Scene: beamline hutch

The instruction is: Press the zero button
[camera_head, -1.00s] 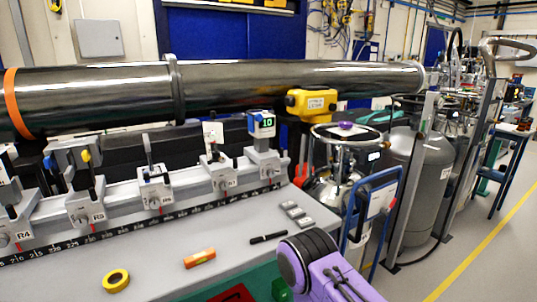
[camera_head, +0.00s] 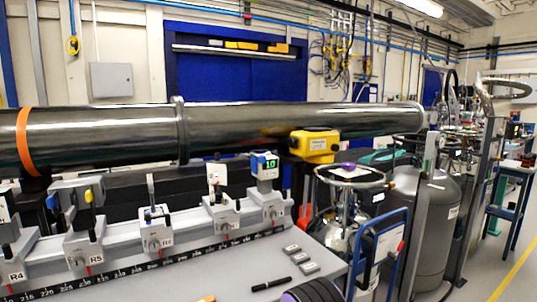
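A small blue-and-white device with a lit display (camera_head: 269,164) stands on top of the rightmost carriage (camera_head: 267,207) of the grey rail. Its display seems to read 10. A zero button is too small to make out on it. Neither of my grippers is in view. Only a dark, rounded part of one of my arms shows at the bottom edge, right of centre.
A long dark tube (camera_head: 240,130) runs behind the rail, with a yellow box (camera_head: 316,145) at its right. A black marker (camera_head: 271,284) and several small grey blocks (camera_head: 291,249) lie on the bench. A blue cart (camera_head: 376,240) and gas cylinder stand right.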

